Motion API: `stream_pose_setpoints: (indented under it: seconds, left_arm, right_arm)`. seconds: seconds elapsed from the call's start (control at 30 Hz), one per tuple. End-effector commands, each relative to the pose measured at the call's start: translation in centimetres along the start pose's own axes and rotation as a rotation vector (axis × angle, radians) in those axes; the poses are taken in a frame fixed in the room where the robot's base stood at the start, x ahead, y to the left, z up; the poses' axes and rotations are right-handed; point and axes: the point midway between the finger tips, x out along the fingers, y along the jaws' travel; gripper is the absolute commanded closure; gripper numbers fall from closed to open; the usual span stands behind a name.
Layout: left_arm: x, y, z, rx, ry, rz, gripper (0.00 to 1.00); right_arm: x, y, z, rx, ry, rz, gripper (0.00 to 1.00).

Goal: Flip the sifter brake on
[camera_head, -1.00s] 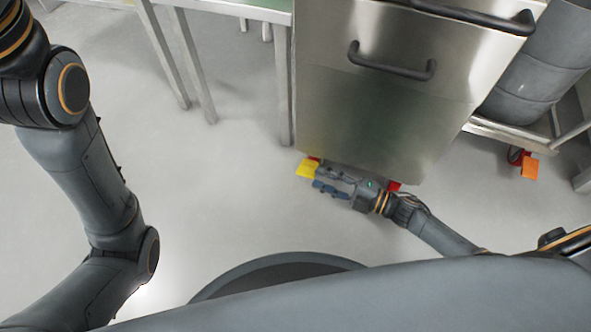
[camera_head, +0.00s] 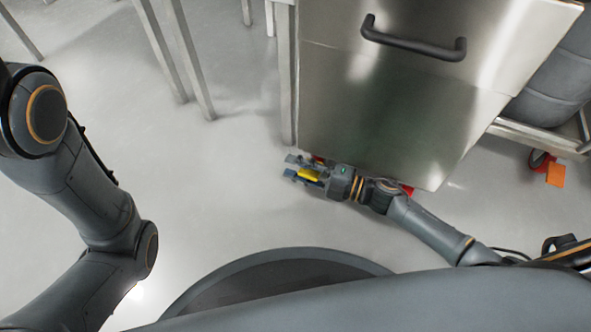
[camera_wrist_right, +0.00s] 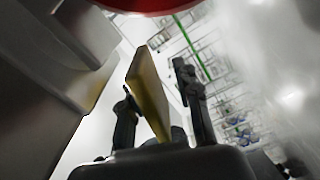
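The stainless steel sifter cabinet (camera_head: 400,110) stands at the centre right of the head view. A yellow brake pedal (camera_head: 308,175) sticks out at its lower left corner, near the floor. My right gripper (camera_head: 302,170) is open at that corner, its fingers on either side of the yellow pedal. In the right wrist view the pedal (camera_wrist_right: 150,95) stands between the two fingers (camera_wrist_right: 160,110), close to the left one; I cannot tell whether they touch. A red wheel part (camera_wrist_right: 150,4) shows at the top edge. My left arm is at the left; its gripper is out of view.
A red part (camera_head: 407,190) shows under the cabinet's lower edge. A cart with a grey drum (camera_head: 555,95) and an orange pedal (camera_head: 555,174) stands at the right. Table legs (camera_head: 190,60) rise at the upper left. The floor at left centre is clear.

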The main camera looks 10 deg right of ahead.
Motion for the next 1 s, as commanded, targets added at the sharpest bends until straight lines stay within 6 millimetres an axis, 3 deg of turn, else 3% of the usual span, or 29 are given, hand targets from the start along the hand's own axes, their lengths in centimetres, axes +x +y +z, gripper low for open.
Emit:
stream_pose_setpoints:
  seconds: [0.3, 0.47, 1.0]
  left_arm:
    - [-0.1, 0.04, -0.04, 0.0, 0.0, 0.001, 0.6]
    - [-0.1, 0.04, -0.04, 0.0, 0.0, 0.001, 0.6]
    - [-0.13, 0.04, -0.04, 0.0, 0.0, 0.001, 0.6]
  right_arm:
    - [0.3, 0.06, 0.0, 0.0, -0.001, 0.0, 0.7]
    - [0.28, 0.05, 0.01, 0.0, -0.001, 0.0, 1.0]
    - [0.26, -0.08, 0.02, -0.018, -0.001, -0.001, 1.0]
